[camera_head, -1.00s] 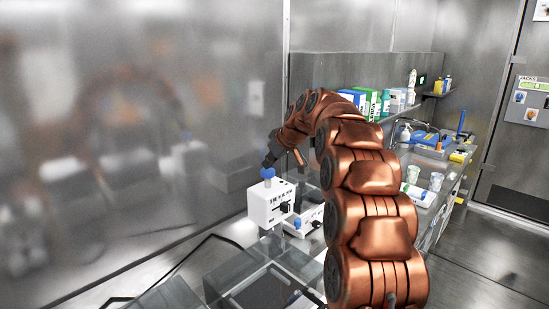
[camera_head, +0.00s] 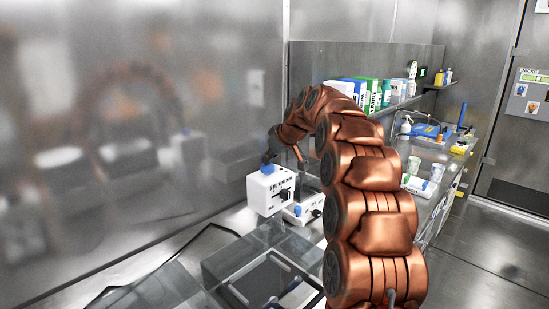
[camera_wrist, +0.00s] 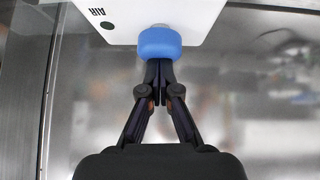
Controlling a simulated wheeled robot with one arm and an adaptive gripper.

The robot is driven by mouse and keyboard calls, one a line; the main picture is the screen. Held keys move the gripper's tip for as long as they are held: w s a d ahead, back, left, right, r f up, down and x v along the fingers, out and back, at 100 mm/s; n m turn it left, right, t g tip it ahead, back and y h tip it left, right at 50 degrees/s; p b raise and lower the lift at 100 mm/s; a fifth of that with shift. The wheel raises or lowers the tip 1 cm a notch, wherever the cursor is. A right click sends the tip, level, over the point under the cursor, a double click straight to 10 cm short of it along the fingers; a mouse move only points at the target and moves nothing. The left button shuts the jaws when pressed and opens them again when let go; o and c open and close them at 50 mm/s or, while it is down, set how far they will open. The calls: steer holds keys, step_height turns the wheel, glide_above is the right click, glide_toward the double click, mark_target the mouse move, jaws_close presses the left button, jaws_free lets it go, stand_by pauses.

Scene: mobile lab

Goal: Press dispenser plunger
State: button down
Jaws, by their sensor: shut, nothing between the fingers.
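The dispenser is a white box (camera_head: 268,194) with dark markings, standing near the metal wall at picture centre-left. Its blue plunger knob (camera_head: 267,169) sits low, close to the box top. In the wrist view the blue knob (camera_wrist: 159,43) shows in front of the white box face (camera_wrist: 190,20), which has "AIR" printed on it. My gripper (camera_wrist: 158,70) is shut and empty, its fingertips at the knob and seemingly touching it. In the head view my gripper (camera_head: 269,157) comes from above and partly hides the knob.
A second white device with a blue knob (camera_head: 298,210) stands just right of the dispenser. Clear boxes (camera_head: 225,265) are in front. Cartons (camera_head: 370,92) stand on a shelf behind my arm. Cups (camera_head: 414,165) and a bottle (camera_head: 406,127) stand on the right-hand bench.

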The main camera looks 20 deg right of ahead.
steer(key=shift+f, duration=0.35)
steer(key=shift+r, duration=0.1)
steer(key=shift+r, duration=0.3)
steer(key=r+p, duration=0.1)
steer(key=r, duration=0.2)
steer(key=shift+w+a+r+p, duration=0.2)
steer(key=shift+r+p, duration=0.15)
steer(key=shift+r, duration=0.05)
steer(key=b+v, duration=0.2)
steer(key=v, duration=0.8)
steer(key=shift+s+d, duration=0.1)
